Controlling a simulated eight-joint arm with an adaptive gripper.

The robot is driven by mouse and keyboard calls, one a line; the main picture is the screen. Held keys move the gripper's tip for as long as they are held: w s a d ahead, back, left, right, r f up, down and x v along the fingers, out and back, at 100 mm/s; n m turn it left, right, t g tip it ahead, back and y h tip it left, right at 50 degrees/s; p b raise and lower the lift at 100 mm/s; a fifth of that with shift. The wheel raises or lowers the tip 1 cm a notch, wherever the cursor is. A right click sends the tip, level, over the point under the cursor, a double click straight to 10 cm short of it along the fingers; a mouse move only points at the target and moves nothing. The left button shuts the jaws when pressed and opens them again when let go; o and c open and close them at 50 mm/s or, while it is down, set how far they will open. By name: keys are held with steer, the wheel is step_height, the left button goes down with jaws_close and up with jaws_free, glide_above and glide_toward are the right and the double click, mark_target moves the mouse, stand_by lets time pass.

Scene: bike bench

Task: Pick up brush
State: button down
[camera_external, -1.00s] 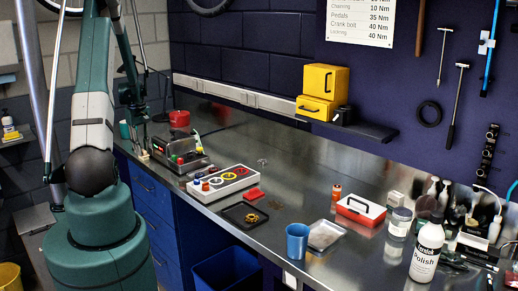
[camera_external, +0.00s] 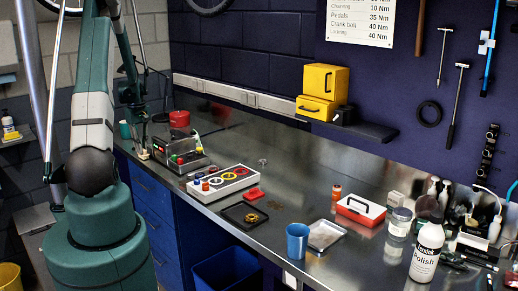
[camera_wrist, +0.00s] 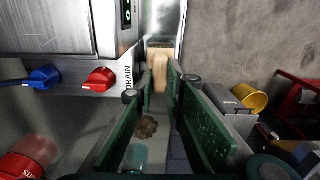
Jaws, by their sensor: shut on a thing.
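The brush (camera_wrist: 160,72) shows in the wrist view as a tan, wood-coloured piece between the far ends of my green fingers. My gripper (camera_wrist: 161,86) is shut on it. Its far end lies near a bright metal strip, and I cannot tell whether it touches anything there. In the external view my arm reaches down at the far left end of the bench, and the fingers and brush are too small to make out clearly.
A metal machine with a blue knob (camera_wrist: 43,78) and a red knob (camera_wrist: 101,79) stands close left of my fingers. A yellow bucket (camera_wrist: 249,97) is at right.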

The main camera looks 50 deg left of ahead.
step_height(320, 180, up, 18)
steer(key=b, duration=0.1)
steer(key=shift+f, duration=0.2)
stand_by(0.4)
steer(key=shift+r, duration=0.1)
stand_by(0.8)
